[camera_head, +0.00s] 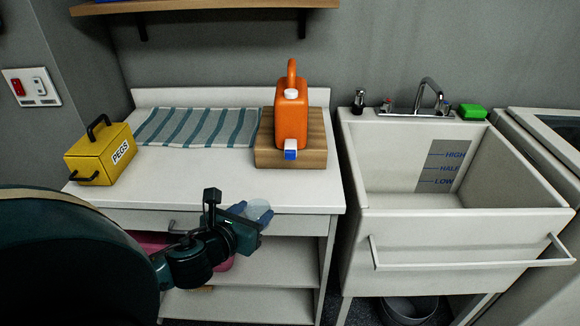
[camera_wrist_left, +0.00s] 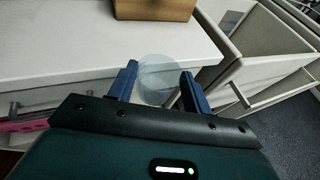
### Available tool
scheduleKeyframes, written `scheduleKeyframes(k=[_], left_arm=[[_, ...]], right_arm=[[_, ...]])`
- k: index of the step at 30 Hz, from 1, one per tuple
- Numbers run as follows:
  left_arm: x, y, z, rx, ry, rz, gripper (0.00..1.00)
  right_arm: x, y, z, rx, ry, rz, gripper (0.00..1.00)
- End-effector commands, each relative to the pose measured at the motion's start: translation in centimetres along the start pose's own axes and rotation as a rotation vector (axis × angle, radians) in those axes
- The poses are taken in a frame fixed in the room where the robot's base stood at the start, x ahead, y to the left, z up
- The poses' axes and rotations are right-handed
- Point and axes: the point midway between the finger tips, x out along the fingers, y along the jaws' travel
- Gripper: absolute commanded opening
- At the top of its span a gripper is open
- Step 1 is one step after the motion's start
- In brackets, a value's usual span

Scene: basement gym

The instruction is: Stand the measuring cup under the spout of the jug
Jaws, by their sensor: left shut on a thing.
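The orange jug (camera_head: 291,112) stands on a wooden block (camera_head: 314,151) at the right end of the white counter. Its white and blue spout (camera_head: 290,151) points to the front. My left gripper (camera_head: 262,213) is in front of the counter's front edge, below and left of the spout. It is shut on the clear measuring cup (camera_head: 257,209), which also shows between the two blue fingers in the left wrist view (camera_wrist_left: 157,78). The cup is see-through and partly hidden by the gripper in the head view. My right gripper is out of view.
A yellow PEGS box (camera_head: 101,154) stands at the counter's left end. A striped cloth (camera_head: 197,127) lies along the back. The counter (camera_head: 200,178) is bare in front of the cloth. A white sink (camera_head: 470,228) with a front rail is on the right.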

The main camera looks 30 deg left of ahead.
Motion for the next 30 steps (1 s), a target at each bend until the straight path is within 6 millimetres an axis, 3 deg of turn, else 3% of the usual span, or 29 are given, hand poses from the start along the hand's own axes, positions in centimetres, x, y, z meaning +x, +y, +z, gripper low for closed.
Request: scheduleKeyframes(k=[5,18,26,30], left_arm=[[1.6,0.2,1.0,-0.002,-0.006,0.002,0.24],[10.7,0.2,4.4,-0.004,-0.004,0.003,0.24],[13.1,0.2,5.1,-0.002,-0.001,0.001,0.24],[15.2,0.2,6.0,-0.005,-0.003,0.002,0.24]], right_arm=[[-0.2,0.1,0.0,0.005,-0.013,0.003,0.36],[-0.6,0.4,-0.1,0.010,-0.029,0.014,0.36],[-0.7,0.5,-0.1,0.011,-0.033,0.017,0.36],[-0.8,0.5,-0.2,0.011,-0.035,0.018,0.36]])
